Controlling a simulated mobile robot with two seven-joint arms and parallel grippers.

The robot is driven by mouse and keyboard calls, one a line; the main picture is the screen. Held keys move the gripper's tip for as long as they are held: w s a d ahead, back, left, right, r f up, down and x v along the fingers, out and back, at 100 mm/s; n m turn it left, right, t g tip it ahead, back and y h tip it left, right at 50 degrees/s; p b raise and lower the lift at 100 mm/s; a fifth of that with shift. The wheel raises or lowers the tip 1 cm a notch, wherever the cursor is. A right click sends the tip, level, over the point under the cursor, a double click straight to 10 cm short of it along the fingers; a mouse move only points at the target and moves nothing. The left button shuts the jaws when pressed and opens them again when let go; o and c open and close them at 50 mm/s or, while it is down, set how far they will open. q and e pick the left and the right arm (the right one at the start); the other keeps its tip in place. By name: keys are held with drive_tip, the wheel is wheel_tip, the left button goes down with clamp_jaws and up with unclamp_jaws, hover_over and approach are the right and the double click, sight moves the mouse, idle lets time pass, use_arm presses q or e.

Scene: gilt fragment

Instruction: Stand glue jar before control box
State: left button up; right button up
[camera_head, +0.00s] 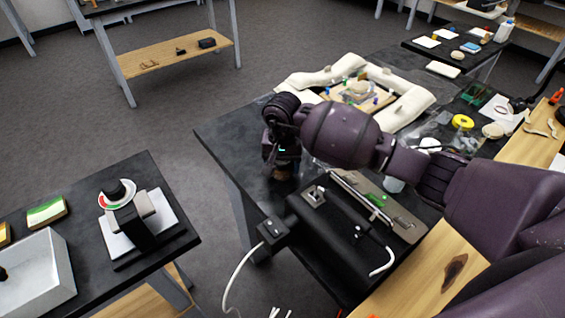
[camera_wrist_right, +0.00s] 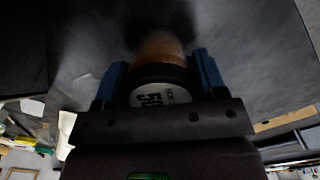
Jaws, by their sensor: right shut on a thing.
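The glue jar (camera_wrist_right: 160,50) is amber-brown with a black lid and a white top label with dark print. In the right wrist view it sits between the two blue fingertips of my right gripper (camera_wrist_right: 158,82), which is shut on it. In the head view the jar (camera_head: 284,174) shows only as a brown patch below my right gripper (camera_head: 282,163), near the dark table's left edge. I cannot tell whether it touches the tabletop. The black control box (camera_head: 335,240) stands just to the right and nearer, with a switch on top. My left gripper is out of view.
A small black switch unit (camera_head: 273,231) with a white cable is at the box's left end. A flat metal-edged panel (camera_head: 375,205) lies behind the box. Cream foam pieces (camera_head: 405,108) and a yellow roll (camera_head: 462,122) are farther back. A separate table (camera_head: 150,175) holds a scale.

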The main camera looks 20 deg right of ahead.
drive_tip(key=o, duration=0.6)
drive_tip(key=shift+f, duration=0.15)
drive_tip(key=o, duration=0.5)
drive_tip(key=shift+r, duration=0.5)
wheel_tip(320, 180, up, 11)
drive_tip(key=shift+r, duration=0.2)
